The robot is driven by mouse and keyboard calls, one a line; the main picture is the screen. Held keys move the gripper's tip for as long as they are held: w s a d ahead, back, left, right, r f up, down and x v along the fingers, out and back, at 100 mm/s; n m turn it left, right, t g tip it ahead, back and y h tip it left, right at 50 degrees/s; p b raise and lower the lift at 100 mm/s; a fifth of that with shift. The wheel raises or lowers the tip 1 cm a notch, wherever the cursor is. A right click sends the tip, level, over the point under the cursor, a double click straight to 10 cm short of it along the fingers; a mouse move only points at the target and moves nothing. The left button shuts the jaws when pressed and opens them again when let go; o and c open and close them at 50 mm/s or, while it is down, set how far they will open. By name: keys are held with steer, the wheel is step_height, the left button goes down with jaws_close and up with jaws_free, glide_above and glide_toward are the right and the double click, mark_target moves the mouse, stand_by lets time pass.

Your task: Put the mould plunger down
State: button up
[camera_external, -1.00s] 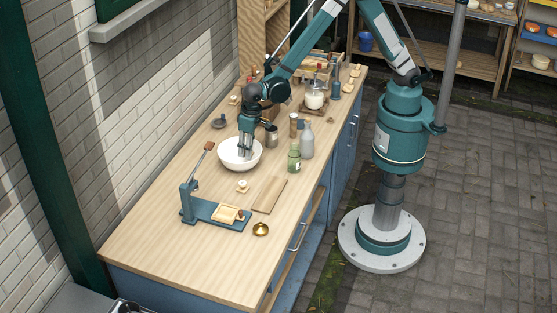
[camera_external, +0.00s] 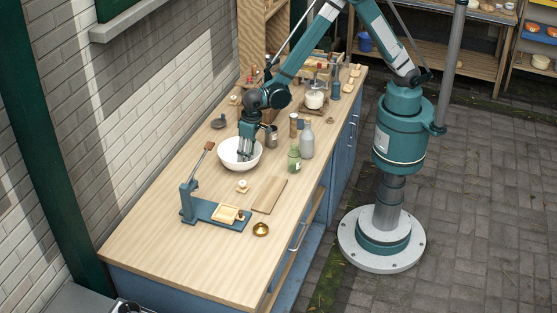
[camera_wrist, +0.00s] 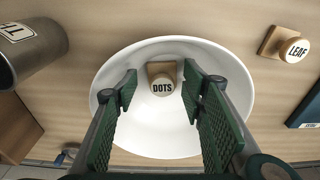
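A mould plunger (camera_wrist: 162,80) with a round white face marked DOTS and a square wooden part lies inside the white bowl (camera_wrist: 240,95). The bowl (camera_external: 225,158) stands on the worktop in the external view, where its contents are hidden. My gripper (camera_wrist: 160,85) is open above the bowl, with a finger on either side of the plunger and a visible gap to each. In the external view my gripper (camera_external: 246,155) points down with its fingertips at the bowl. A second plunger (camera_wrist: 290,48), marked LEAF, lies on the worktop outside the bowl; it also shows in the external view (camera_external: 242,187).
A blue lever press (camera_external: 190,205), a wooden board (camera_external: 270,195) and a brass dish (camera_external: 261,229) stand toward the front. A green jar (camera_external: 294,160), a grey bottle (camera_external: 307,140) and a metal tin (camera_external: 271,136) stand right of the bowl.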

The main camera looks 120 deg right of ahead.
steer(key=shift+r, duration=0.15)
step_height(320, 180, up, 12)
steer(key=s+a, duration=0.1)
steer(key=shift+p, duration=0.3)
stand_by(0.6)
stand_by(0.7)
